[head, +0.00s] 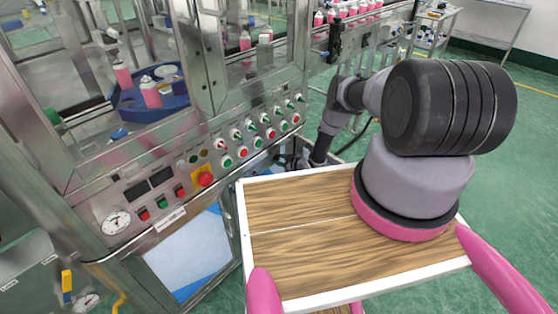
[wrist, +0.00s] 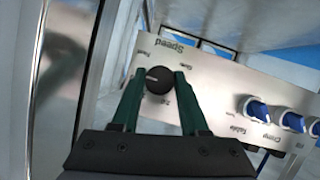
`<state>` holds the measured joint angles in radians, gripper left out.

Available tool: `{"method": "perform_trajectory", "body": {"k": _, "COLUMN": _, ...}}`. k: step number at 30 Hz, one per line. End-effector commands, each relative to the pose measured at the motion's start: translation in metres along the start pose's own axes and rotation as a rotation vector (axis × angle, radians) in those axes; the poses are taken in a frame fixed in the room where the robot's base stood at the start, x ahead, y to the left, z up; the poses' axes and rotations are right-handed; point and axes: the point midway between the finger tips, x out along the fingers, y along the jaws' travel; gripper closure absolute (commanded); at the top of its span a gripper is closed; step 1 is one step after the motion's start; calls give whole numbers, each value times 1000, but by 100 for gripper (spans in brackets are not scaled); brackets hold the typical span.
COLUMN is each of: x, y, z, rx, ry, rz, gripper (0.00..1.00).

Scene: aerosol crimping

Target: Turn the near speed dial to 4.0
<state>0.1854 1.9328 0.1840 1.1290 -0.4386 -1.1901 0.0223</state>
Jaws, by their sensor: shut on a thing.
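The speed dial (wrist: 158,80) is a round black knob on a metal panel (wrist: 222,82) in the wrist view, beside the upside-down word "Speed". My gripper (wrist: 156,77) has its two dark green fingers on either side of the dial, shut on it. The small scale marks around the dial are too blurred to read, and the fingers hide part of them. In the head view my arm reaches down beside the machine. The dial and fingertips cannot be made out there.
Several blue knobs (wrist: 257,111) sit along the same panel, labelled "Table" and "Crimp" among others. In the head view the machine's front carries rows of buttons, a red emergency stop (head: 205,179) and a gauge (head: 116,222). Pink cans (head: 150,92) stand behind its glass.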

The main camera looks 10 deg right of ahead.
Motion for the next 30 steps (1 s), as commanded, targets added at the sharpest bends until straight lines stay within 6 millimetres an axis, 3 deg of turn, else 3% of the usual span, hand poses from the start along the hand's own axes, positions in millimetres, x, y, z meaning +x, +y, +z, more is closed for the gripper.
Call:
{"method": "perform_trajectory", "body": {"k": 1, "x": 0, "y": 0, "z": 0, "rx": 1, "ry": 0, "rz": 1, "gripper": 100}}
{"method": "perform_trajectory", "body": {"k": 2, "x": 0, "y": 0, "z": 0, "rx": 1, "ry": 0, "rz": 1, "gripper": 52}}
{"method": "perform_trajectory", "body": {"k": 4, "x": 0, "y": 0, "z": 0, "rx": 1, "ry": 0, "rz": 1, "gripper": 26}}
{"method": "perform_trajectory", "body": {"k": 17, "x": -8, "y": 1, "z": 1, "rx": 2, "ry": -1, "rz": 1, "gripper": 26}}
{"method": "perform_trajectory", "body": {"k": 30, "x": -88, "y": 1, "z": 0, "rx": 3, "ry": -2, "rz": 2, "gripper": 26}}
